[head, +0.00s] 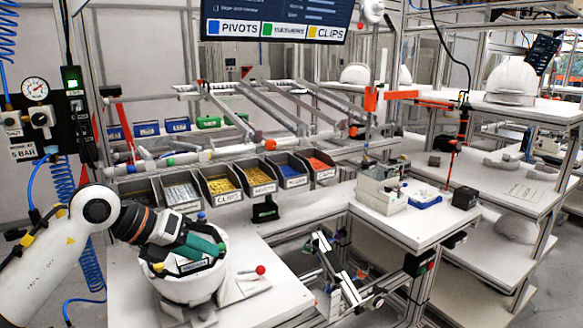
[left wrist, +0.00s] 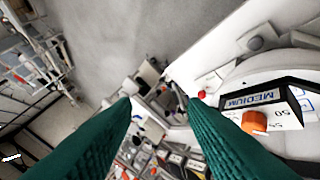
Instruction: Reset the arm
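My left arm (head: 72,240) comes in from the left of the head view. My left gripper (head: 212,246) has green fingers and is over a white helmet shell (head: 196,289) on the workbench. The left wrist view shows the two green fingers (left wrist: 158,101) spread apart with nothing held between them. There the white shell (left wrist: 300,68) lies to the right of the fingers, with a "MEDIUM" label (left wrist: 262,97) and an orange knob (left wrist: 254,122). My right gripper does not show in either view.
A row of bins (head: 222,182) with small parts stands behind the shell. A red-knobbed fixture (head: 260,270) is right of it. A gauge panel (head: 38,105) stands at the left. Shelves (head: 515,190) with more white shells are at the right.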

